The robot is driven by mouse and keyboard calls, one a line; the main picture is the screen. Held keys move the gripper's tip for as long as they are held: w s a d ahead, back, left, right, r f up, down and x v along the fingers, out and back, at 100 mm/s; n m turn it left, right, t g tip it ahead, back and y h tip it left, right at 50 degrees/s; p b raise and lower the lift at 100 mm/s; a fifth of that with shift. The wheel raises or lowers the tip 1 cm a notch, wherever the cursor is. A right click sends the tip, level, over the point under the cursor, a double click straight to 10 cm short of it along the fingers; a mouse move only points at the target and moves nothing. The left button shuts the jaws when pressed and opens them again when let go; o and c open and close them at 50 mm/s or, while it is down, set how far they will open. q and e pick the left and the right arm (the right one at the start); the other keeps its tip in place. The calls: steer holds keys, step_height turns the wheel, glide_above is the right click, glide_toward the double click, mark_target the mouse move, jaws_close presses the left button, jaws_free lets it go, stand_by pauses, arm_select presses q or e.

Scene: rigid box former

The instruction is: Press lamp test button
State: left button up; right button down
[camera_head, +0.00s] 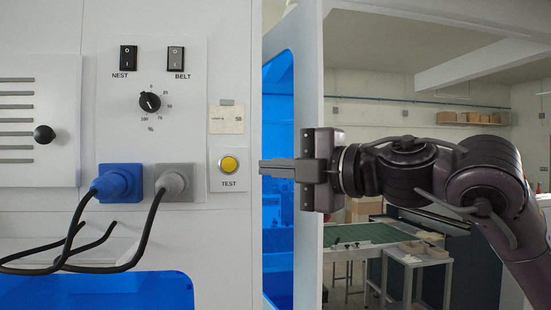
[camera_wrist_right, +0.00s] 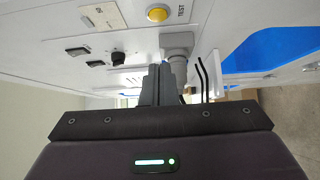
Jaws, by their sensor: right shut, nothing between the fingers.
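The yellow round lamp test button (camera_head: 229,164) sits on a small light plate above the word TEST, on the right part of the machine panel. It also shows near the top of the right wrist view (camera_wrist_right: 158,13). My right gripper (camera_head: 264,167) is shut and empty. In the head view its fingertips point left, at about the button's height, a short way to the right of the plate and apart from it. In the right wrist view the closed fingers (camera_wrist_right: 157,72) are below the button in the picture. My left gripper is not in view.
Left of the button are a blue plug (camera_head: 119,183) and a grey plug (camera_head: 174,182) with black cables. Above are a rotary knob (camera_head: 149,102), the NEST switch (camera_head: 128,58) and the BELT switch (camera_head: 175,58). A label card (camera_head: 226,120) sits over the button. A black door knob (camera_head: 44,134) sticks out farther left.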

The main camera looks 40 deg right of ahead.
steer(key=p, duration=0.5)
glide_toward(222, 165)
steer(key=w+a, duration=0.2)
steer(key=a, duration=0.1)
steer(key=w, duration=0.1)
steer(key=w+d, duration=0.1)
steer(key=shift+w+r, duration=0.15)
steer(key=shift+w, duration=0.15)
steer(key=shift+w+d+p, duration=0.3)
steer(key=shift+w+d, duration=0.2)
steer(key=shift+a, duration=0.1)
